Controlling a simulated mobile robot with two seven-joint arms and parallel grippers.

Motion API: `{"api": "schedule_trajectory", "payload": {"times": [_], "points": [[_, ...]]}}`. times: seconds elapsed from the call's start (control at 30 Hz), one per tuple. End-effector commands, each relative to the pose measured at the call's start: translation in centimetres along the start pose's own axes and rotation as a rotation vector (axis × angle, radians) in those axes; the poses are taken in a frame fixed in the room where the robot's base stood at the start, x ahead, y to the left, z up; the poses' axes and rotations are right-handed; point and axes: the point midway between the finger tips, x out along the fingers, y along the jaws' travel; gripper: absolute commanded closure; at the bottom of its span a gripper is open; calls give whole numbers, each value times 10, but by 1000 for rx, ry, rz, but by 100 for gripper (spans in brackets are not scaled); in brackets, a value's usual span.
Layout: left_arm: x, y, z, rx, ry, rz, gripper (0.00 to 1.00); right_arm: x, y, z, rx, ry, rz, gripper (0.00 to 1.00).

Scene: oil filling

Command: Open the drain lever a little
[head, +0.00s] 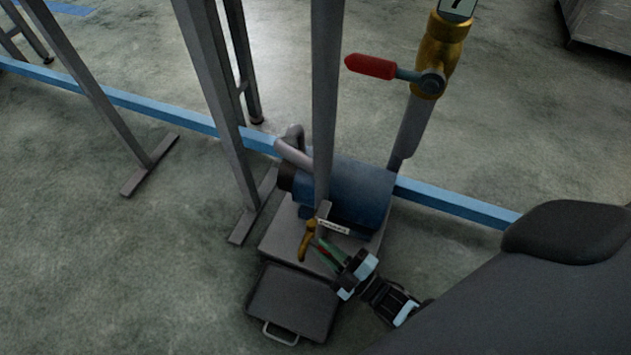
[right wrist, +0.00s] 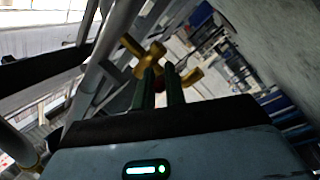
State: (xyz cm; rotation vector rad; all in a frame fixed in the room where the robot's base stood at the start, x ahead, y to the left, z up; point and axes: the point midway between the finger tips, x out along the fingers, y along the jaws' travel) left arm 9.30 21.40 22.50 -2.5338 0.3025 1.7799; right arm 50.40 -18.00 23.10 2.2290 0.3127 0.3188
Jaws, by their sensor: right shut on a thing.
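The drain valve (head: 307,240) is a small brass fitting low by the blue motor. In the right wrist view its brass body (right wrist: 147,57) shows just past my fingertips. My right gripper (head: 321,243) reaches it from the lower right with green fingers. In the right wrist view the right gripper (right wrist: 160,76) is shut on the drain lever (right wrist: 158,84), of which only a bit of dark red shows between the fingers. The rest of the lever is hidden, so its exact angle cannot be told. My left gripper is not in view.
A small label (head: 333,227) sits beside the drain valve. A larger brass valve (head: 440,50) with a red lever (head: 371,66) stands above. Grey posts (head: 327,90) rise close by. A dark flat pan (head: 292,302) with a handle lies below.

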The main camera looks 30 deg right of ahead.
Motion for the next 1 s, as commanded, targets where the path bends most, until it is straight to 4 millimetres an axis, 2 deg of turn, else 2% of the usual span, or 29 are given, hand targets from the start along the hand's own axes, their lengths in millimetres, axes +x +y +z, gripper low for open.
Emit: {"api": "schedule_trajectory", "payload": {"times": [0.17, 0.43, 0.63, 0.67, 0.8, 1.0], "points": [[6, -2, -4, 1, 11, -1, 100, -4, -6, 3, 25, 36, 57, 100], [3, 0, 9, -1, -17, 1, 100, -3, -6, 2, 38, 61, 89, 100], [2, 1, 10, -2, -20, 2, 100, -4, -6, 2, 37, 63, 89, 100], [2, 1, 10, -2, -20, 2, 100, -4, -6, 2, 37, 63, 89, 86], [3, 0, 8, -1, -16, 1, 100, -4, -6, 2, 37, 63, 90, 68], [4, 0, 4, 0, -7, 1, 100, -4, -6, 2, 37, 63, 90, 66]]}}
